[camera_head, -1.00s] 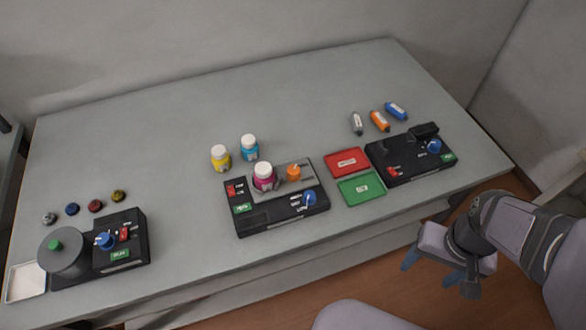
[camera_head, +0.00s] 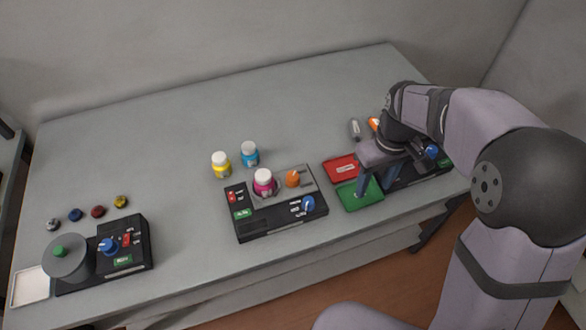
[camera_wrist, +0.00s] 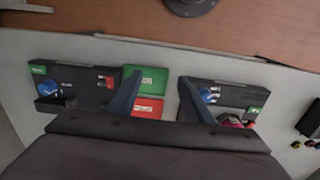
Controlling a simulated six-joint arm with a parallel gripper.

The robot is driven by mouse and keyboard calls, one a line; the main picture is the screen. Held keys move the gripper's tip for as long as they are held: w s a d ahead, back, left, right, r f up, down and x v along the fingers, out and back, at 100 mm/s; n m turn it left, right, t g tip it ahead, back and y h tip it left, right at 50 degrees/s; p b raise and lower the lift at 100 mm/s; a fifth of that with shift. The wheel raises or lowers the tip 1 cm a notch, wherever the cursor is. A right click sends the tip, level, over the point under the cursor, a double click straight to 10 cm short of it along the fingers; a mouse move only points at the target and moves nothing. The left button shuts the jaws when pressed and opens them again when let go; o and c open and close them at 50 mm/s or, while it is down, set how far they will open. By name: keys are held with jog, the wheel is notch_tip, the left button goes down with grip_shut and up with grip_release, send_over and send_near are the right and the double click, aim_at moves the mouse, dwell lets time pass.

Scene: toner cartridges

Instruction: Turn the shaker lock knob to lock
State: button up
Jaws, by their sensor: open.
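The shaker (camera_head: 275,223) is the black station in the middle of the table, with a grey plate on top. A magenta bottle with a white cap (camera_head: 263,182) stands on the plate. An orange knob (camera_head: 292,179), apparently the lock knob, sits just right of the bottle. A blue knob (camera_head: 308,203) is on the shaker's front right. My gripper (camera_head: 390,176) is open and empty, above the trays and right station, to the right of the shaker. In the wrist view, the shaker (camera_wrist: 235,94) shows right of my gripper (camera_wrist: 159,76); its orange knob is not visible there.
A red tray (camera_head: 340,168) and green tray (camera_head: 350,197) lie between the shaker and the right station (camera_head: 400,180). Yellow (camera_head: 221,165) and cyan (camera_head: 250,153) bottles stand behind the shaker. Another station (camera_head: 130,250) is at far left. The back of the table is clear.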

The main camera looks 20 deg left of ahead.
jog(key=w+a+n, duration=0.2)
jog(key=a+n, duration=0.1)
jog(key=a, duration=0.6)
jog(key=n+p, duration=0.2)
jog(key=n, duration=0.3)
send_over(293, 176)
jog(key=shift+f, duration=0.7)
jog(key=shift+f+p, duration=1.1)
jog(key=shift+f, duration=2.55)
jog(key=c, duration=1.1)
